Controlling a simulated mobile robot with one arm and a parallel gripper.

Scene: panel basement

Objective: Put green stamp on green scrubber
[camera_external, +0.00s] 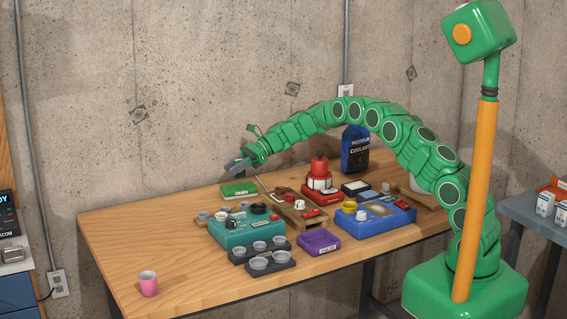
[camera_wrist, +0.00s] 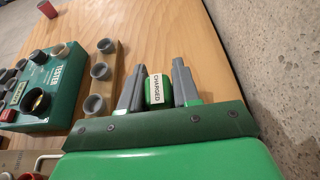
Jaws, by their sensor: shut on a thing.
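My gripper (camera_external: 236,168) is at the far left end of my arm, above the back part of the table. The stamp is not clear in the external view. A flat green block with a pale edge (camera_external: 238,190), likely the green scrubber, lies on the table just below my gripper. I cannot make out this block in the wrist view.
A teal tester box (camera_external: 246,230) stands in front, with a wooden strip of grey cups (camera_wrist: 116,58) beside it. A purple box (camera_external: 318,242), blue box (camera_external: 374,223) and red device (camera_external: 319,178) stand to the right.

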